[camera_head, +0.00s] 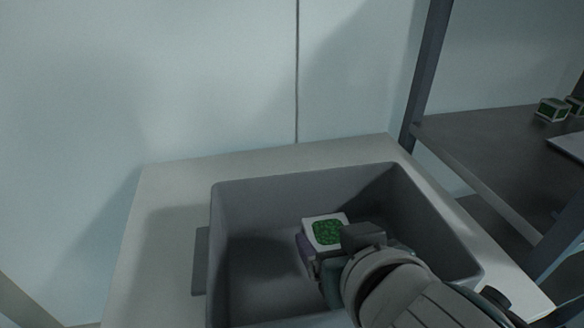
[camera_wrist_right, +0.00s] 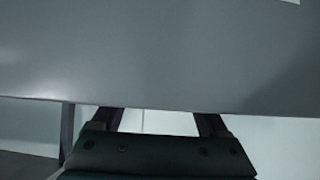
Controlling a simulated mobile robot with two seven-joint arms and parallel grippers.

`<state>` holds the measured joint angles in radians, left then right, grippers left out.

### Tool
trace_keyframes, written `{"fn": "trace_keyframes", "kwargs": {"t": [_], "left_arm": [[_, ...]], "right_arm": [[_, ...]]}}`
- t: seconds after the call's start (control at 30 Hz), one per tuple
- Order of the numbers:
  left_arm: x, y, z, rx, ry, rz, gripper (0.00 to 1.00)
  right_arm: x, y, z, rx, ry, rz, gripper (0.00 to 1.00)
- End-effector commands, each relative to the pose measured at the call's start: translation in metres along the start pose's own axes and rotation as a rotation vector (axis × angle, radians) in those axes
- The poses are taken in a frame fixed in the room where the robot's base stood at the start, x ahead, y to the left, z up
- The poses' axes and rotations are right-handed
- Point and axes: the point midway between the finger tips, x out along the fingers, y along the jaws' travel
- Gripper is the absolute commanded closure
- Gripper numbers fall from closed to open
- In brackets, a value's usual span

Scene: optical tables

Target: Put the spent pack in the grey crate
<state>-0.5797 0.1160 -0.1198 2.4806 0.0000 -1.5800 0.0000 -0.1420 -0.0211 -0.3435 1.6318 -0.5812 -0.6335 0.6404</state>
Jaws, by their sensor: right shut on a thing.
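The pack (camera_head: 324,231) has a white top with a green patch and a purplish side. It is inside the outline of the grey crate (camera_head: 228,186), right of the crate's middle. My right gripper (camera_head: 338,252) is shut on the pack from the near right side. I cannot tell whether the pack touches the crate floor. In the right wrist view, the two fingers (camera_wrist_right: 163,120) reach up to a broad grey face that fills the upper part. My left gripper is not in view.
The crate stands on a pale table (camera_head: 158,215) against a light wall. At the right, a dark shelf (camera_head: 490,160) behind a dark post (camera_head: 428,70) bears small green-topped packs (camera_head: 551,109) and a pale flat thing (camera_head: 571,146). The crate's left part looks empty.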

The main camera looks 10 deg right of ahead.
Motion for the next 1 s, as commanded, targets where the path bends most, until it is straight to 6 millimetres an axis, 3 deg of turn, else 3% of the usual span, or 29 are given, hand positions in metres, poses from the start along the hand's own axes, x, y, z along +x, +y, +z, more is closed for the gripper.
{"fn": "trace_keyframes", "kwargs": {"t": [0.7, 0.73, 0.9, 1.0], "left_arm": [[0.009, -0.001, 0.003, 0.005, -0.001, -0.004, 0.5], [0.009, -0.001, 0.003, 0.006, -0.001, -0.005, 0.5], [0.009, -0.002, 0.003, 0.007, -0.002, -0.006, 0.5], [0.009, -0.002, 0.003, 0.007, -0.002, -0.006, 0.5]], "right_arm": [[0.007, 0.0, 0.008, 0.0, 0.003, 0.0, 0.87], [0.007, 0.0, 0.009, 0.0, 0.002, 0.0, 0.22], [0.006, 0.0, 0.009, 0.0, 0.002, 0.0, 0.03], [0.006, 0.0, 0.009, 0.0, 0.002, 0.0, 0.0]]}}
